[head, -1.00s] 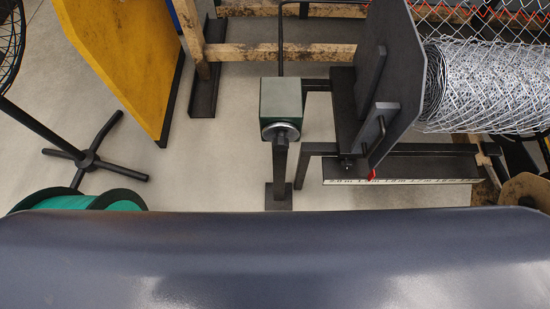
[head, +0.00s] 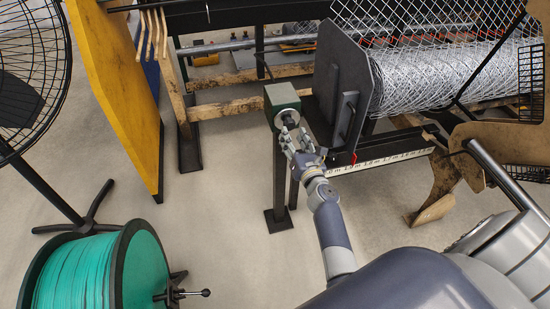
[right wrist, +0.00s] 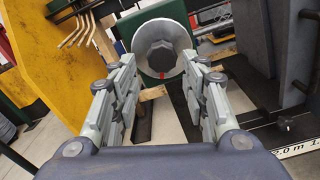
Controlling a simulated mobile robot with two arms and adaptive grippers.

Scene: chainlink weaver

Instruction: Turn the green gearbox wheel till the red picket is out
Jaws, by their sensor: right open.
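The green gearbox (head: 278,96) stands on a dark post left of the mesh roll. Its wheel, a pale metal disc (right wrist: 177,35) with a dark hexagonal hub (right wrist: 161,55), faces me in the right wrist view. A small red mark sits at the disc's lower edge. My right gripper (head: 290,138) is open just in front of the wheel, its fingers spread either side of the hub. I cannot tell whether they touch the disc. A red picket cannot be made out now. My left gripper is out of view.
The mesh roll (head: 440,75) lies behind a dark end plate (head: 345,70), close right of my gripper. A red pointer (head: 354,158) sits at a scale strip (head: 385,160). A yellow panel (head: 120,95), fan (head: 30,80) and green spool (head: 95,270) stand left.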

